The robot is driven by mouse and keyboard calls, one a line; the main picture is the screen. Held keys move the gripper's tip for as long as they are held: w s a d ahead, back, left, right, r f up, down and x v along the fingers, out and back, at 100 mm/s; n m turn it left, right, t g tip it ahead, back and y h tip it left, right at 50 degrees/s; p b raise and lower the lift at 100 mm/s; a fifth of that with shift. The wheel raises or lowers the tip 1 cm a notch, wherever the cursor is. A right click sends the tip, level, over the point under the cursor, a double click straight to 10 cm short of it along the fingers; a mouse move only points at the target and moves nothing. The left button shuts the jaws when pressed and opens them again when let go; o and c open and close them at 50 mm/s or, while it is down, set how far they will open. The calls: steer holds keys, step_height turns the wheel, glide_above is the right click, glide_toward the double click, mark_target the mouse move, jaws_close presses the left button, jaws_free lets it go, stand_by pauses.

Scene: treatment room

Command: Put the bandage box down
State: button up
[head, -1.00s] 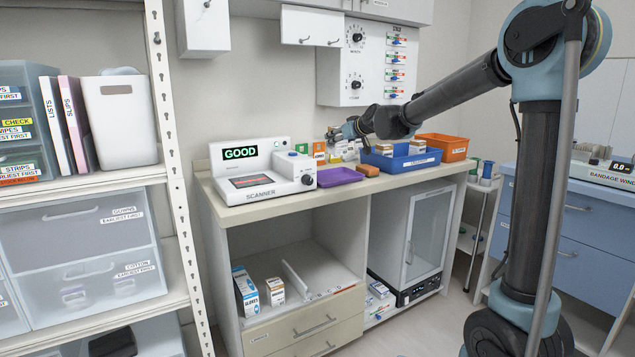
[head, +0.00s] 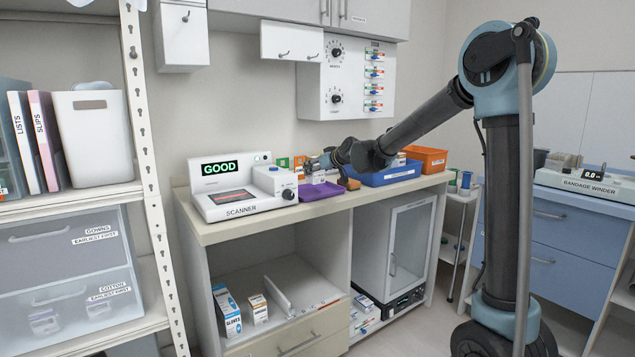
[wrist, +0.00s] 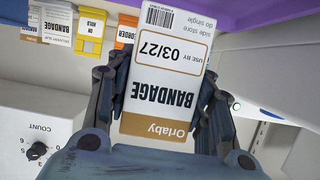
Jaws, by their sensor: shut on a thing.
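My gripper (wrist: 164,78) is shut on the bandage box (wrist: 160,92), a white and tan carton reading "Orlaby BANDAGE, USE BY 03/27", upside down in the wrist view. A finger lies along each side of it. In the head view my gripper (head: 318,166) is over the counter, just above the purple tray (head: 322,191) and right of the scanner (head: 240,190). The tray's purple edge also shows at the top of the wrist view (wrist: 250,14). The box is small in the head view, and I cannot tell whether it touches the tray.
The scanner's screen reads "GOOD". A blue bin (head: 392,177) and an orange bin (head: 430,160) stand further right on the counter (head: 215,234). A brown block lies beside the tray. Coloured tabs stand along the wall behind. White shelving (head: 150,200) is at the left.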

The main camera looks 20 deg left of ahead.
mark_target(320, 176)
steer(key=shift+f, duration=2.1)
steer(key=o, duration=1.2)
steer(key=v, duration=1.2)
steer(key=shift+d, duration=0.1)
